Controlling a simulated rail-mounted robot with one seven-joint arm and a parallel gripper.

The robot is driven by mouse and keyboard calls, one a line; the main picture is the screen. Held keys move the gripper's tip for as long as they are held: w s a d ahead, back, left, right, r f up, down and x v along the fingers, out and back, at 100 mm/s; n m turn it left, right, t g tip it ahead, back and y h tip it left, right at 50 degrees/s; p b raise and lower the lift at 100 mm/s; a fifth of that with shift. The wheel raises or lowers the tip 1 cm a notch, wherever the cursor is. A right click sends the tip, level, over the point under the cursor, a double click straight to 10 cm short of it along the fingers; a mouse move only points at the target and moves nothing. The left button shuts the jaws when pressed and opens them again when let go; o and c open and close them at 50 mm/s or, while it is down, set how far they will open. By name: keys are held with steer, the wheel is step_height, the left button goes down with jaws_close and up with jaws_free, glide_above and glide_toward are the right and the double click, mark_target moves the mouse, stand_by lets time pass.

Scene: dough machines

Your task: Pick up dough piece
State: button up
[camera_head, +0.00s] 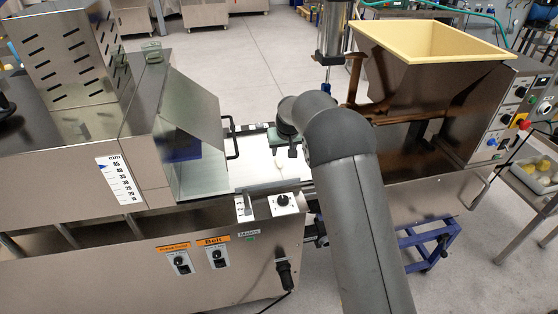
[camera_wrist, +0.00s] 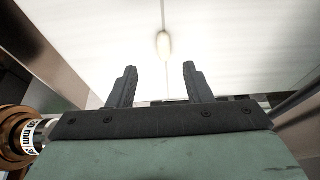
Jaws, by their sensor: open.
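A small pale, oval dough piece (camera_wrist: 163,44) lies on the white belt (camera_wrist: 230,40), ahead of my gripper (camera_wrist: 160,68) in the wrist view. It sits between the lines of the two dark fingers but beyond their tips. The fingers are apart with nothing between them. In the head view my gripper (camera_head: 284,148) hangs over the white belt (camera_head: 245,152), and the dough piece shows only as a faint pale spot just below it. My forearm hides part of the belt's right end.
A steel machine with a slanted guard (camera_head: 200,115) and a black handle (camera_head: 232,140) stands left of the belt. A steel hopper with a cream rim (camera_head: 435,38) stands at the right. A control knob (camera_head: 283,201) is at the belt's near side.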

mark_target(279, 161)
steer(key=x, duration=0.2)
steer(key=p+x, duration=0.1)
steer(key=x, duration=0.2)
steer(key=p+x, duration=0.1)
steer(key=x, duration=0.2)
steer(key=shift+w+a, duration=0.15)
steer(key=shift+a, duration=0.15)
jaws_close()
